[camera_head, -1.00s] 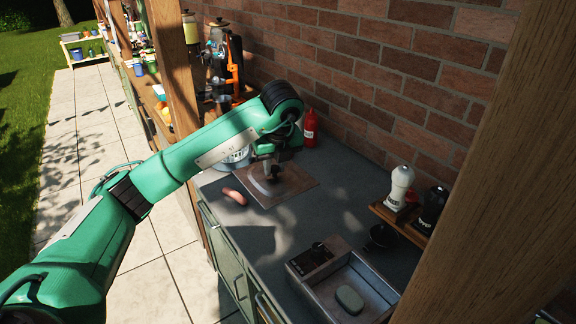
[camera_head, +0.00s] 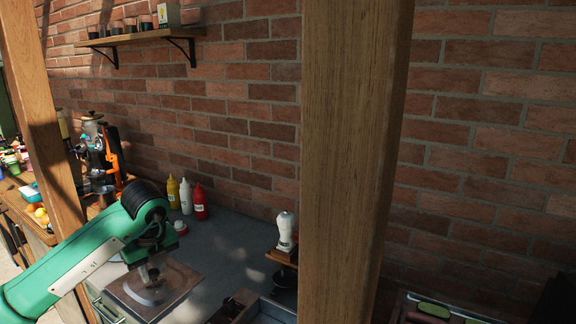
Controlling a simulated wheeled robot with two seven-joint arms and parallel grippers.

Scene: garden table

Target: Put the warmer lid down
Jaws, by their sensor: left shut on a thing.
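My left gripper (camera_head: 152,272) reaches in from the left and points down over the counter. It is shut on the top of the warmer lid (camera_head: 150,292), a round, greyish, see-through-looking lid. The lid is directly over a brown square board (camera_head: 183,280) near the counter's front edge. I cannot tell whether the lid touches the board or hangs just above it. The gripper's fingers hide part of the lid. My right gripper is not in view.
Yellow (camera_head: 173,192), white (camera_head: 186,196) and red bottles (camera_head: 200,203) stand by the brick wall. A white grinder (camera_head: 286,232) stands on a small wooden stand. A thick wooden post (camera_head: 352,160) blocks part of the view.

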